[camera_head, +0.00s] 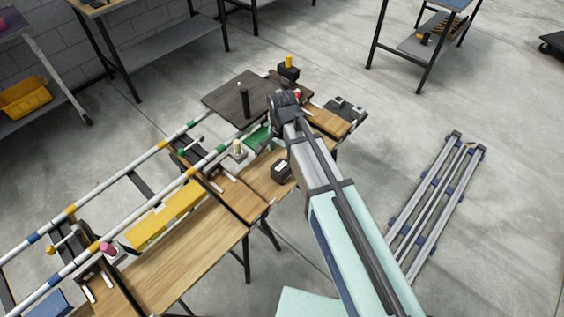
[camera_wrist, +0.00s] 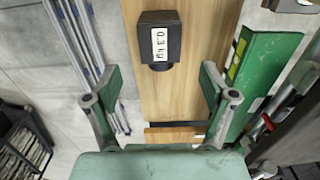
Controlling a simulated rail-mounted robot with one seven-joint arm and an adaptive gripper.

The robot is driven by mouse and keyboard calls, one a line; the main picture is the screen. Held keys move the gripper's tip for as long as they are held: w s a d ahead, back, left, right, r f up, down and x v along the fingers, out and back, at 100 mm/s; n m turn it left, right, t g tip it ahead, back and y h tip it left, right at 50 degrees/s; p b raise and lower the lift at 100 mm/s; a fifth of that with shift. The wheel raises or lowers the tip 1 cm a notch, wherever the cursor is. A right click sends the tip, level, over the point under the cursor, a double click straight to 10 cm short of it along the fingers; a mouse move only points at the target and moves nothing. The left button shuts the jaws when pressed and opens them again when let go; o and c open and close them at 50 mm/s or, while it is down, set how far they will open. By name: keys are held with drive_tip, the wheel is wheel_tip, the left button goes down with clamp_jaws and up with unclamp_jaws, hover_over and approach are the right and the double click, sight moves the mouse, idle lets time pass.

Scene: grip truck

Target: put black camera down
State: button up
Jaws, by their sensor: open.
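The black camera (camera_head: 281,170), a small boxy body with a white label, rests on the wooden table top (camera_head: 262,182) near its front edge. It also shows in the wrist view (camera_wrist: 173,48), upper middle, with its round lens end toward my gripper. My gripper (camera_wrist: 160,85) is open in the wrist view, its two green fingers apart with nothing between them. The camera lies beyond the fingertips, and I see no contact. In the head view my arm reaches over the table and the fingers are hidden behind the arm's end.
A yellow box (camera_head: 165,215) is at left. Metal rails (camera_head: 435,200) lie on the floor at right.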

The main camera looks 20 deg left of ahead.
drive_tip(key=shift+r, duration=1.05)
drive_tip(key=shift+f, duration=0.1)
